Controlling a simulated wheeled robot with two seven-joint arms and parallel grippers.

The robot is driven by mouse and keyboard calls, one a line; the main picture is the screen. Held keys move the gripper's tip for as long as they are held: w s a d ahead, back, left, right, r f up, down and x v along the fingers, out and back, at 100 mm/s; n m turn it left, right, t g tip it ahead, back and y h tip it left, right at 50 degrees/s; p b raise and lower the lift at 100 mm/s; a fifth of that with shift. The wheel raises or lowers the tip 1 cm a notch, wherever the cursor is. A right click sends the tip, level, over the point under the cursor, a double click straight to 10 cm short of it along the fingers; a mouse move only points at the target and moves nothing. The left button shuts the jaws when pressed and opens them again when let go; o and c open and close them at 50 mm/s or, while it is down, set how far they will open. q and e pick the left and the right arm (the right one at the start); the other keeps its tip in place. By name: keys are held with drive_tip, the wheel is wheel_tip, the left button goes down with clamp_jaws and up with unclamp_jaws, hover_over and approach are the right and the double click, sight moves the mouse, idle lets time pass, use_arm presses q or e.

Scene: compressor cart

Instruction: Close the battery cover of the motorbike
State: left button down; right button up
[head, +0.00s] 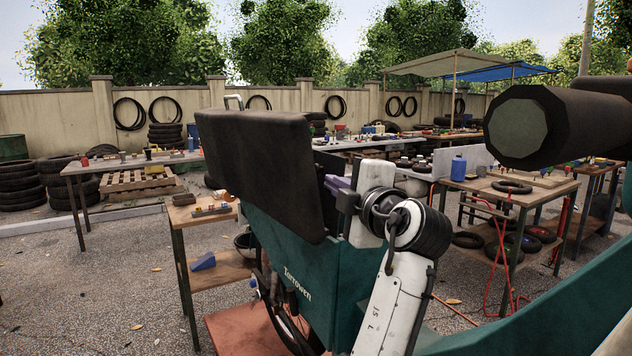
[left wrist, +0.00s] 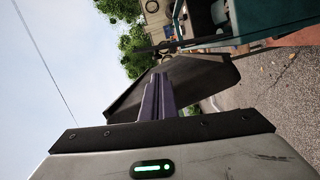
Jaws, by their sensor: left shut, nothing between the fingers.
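The teal motorbike (head: 345,275), marked "Tarrowen", stands in the middle of the head view. Its dark battery cover (head: 255,165) stands raised and tilted above the body. My left gripper (head: 335,186) has purple fingers, shut and empty, close to the right, inner side of the cover. In the left wrist view the shut fingers (left wrist: 160,82) point at the dark cover (left wrist: 195,75), overlapping it; I cannot tell whether they touch. The battery space is hidden behind the cover and my arm. My right gripper is not in view.
A thick dark cylinder (head: 560,125) juts in at the upper right. A small workbench (head: 215,272) stands left of the motorbike, and another bench (head: 520,195) with a tyre stands behind at right. Tyres line the wall. Open gravel lies at the left.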

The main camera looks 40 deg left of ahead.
sight(315, 171)
use_arm(q)
drive_tip(key=shift+n, duration=0.3)
drive_tip(key=x, duration=0.3)
drive_tip(key=p+x, duration=0.1)
drive_tip(key=x, duration=0.2)
drive_tip(key=p+x, duration=0.1)
drive_tip(key=x, duration=0.2)
drive_tip(key=shift+s+a+r, duration=0.25)
drive_tip(key=shift+r, duration=0.1)
drive_tip(key=shift+w+a+f, duration=0.1)
drive_tip(key=shift+w+a, duration=0.1)
drive_tip(key=shift+a, duration=0.1)
